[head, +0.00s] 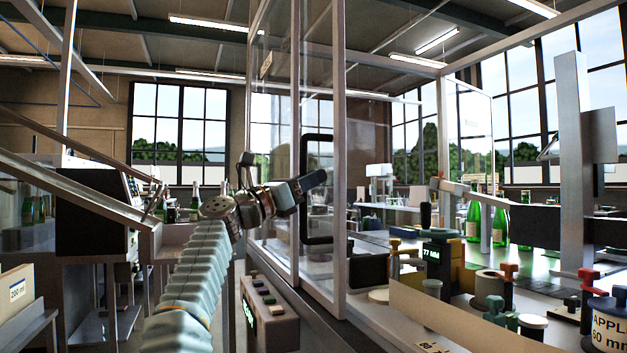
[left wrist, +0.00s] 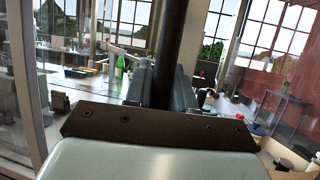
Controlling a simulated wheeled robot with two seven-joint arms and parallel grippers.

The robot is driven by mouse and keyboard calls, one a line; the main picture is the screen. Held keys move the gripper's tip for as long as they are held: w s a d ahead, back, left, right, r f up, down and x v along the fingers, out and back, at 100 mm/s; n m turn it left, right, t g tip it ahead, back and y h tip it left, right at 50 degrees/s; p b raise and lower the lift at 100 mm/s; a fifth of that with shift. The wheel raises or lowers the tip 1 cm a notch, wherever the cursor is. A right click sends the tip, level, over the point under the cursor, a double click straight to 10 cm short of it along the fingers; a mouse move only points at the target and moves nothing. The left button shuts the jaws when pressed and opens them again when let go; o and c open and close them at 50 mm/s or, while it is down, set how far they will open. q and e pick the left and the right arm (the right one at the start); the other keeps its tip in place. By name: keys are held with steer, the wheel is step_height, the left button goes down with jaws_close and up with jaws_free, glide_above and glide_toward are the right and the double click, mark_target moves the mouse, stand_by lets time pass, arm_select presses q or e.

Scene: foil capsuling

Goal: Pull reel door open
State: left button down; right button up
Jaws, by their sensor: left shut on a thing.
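The reel door (head: 339,70) is a clear panel in a pale metal frame, upright in the middle of the head view. A black C-shaped handle (head: 304,222) is fixed on it. My left gripper (head: 312,181) reaches in from the lower left and is shut on the handle's upright bar. In the left wrist view the dark bar (left wrist: 171,45) runs up between the two grey fingers (left wrist: 160,88). How far the door stands open I cannot tell. My right gripper is not in view.
Another clear panel (head: 272,130) stands left of the door. A button box (head: 268,312) sits below it. Right of the door, a bench carries green bottles (head: 486,225), a block marked 77 MM (head: 437,257) and several knobbed tools. A sloping rail (head: 70,195) is at left.

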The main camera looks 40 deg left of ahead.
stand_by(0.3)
arm_select(q)
steer(key=c, duration=1.1)
jaws_free()
steer(key=shift+o, duration=0.2)
steer(key=b+v, duration=0.6)
steer(key=v, duration=0.7)
steer(key=shift+s+b, duration=0.35)
steer(key=shift+a+f, duration=0.15)
